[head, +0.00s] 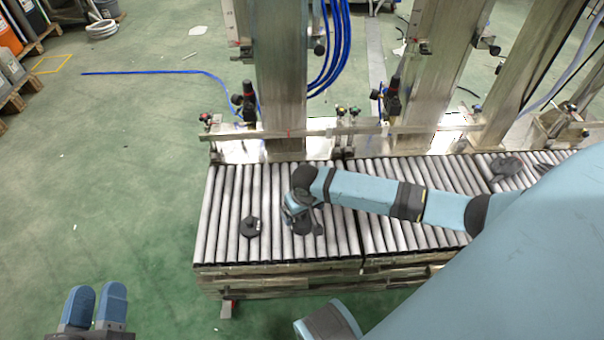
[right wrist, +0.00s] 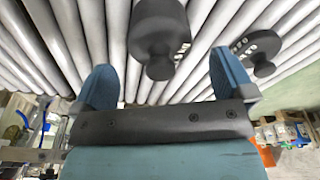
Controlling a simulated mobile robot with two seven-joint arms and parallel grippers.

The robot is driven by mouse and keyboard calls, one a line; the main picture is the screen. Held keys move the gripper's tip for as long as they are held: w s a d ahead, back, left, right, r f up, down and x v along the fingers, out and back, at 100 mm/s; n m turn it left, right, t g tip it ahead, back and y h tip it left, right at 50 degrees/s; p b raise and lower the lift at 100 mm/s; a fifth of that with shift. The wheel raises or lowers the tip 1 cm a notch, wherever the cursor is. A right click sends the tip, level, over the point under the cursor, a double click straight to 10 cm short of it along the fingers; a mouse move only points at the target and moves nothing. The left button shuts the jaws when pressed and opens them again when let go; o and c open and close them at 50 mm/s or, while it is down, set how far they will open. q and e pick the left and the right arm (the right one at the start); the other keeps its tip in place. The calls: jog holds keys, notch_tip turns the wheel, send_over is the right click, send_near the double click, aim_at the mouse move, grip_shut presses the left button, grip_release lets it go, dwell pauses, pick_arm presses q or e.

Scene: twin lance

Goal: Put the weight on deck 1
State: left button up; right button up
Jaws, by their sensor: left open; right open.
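A dark round weight with a knob (right wrist: 160,45) lies on the rollers in the right wrist view, between the two blue fingers of my right gripper (right wrist: 165,80). The fingers are open and stand apart on either side of its knob. In the head view my right gripper (head: 302,210) hangs low over the roller deck (head: 218,215) and largely hides this weight. A second dark weight (head: 250,227) lies on the rollers left of it; it also shows in the right wrist view (right wrist: 258,48). My left gripper (head: 99,293) is open and empty at the lower left, over the floor.
More dark weights (head: 505,167) lie on the rollers at the right, partly behind my arm. Steel posts (head: 282,80) and a rail with valves (head: 290,134) stand along the deck's back edge. The green floor left of the deck is mostly clear.

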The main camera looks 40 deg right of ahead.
aim_at(304, 221)
jog(key=r, duration=0.2)
jog(key=r+p, duration=0.1)
jog(key=r, duration=0.1)
jog(key=r+p, duration=0.1)
jog(key=r, duration=0.1)
jog(key=shift+s+r, duration=0.15)
jog(key=shift+s, duration=0.2)
jog(key=shift+s+a+r+p, duration=0.15)
jog(key=shift+r+p, duration=0.25)
jog(key=shift+r, duration=0.55)
pick_arm(q)
jog(key=shift+w+a+y, duration=0.1)
jog(key=shift+a+y, duration=0.5)
jog(key=shift+y, duration=0.1)
pick_arm(e)
jog(key=shift+r, duration=0.3)
jog(key=shift+s, duration=0.1)
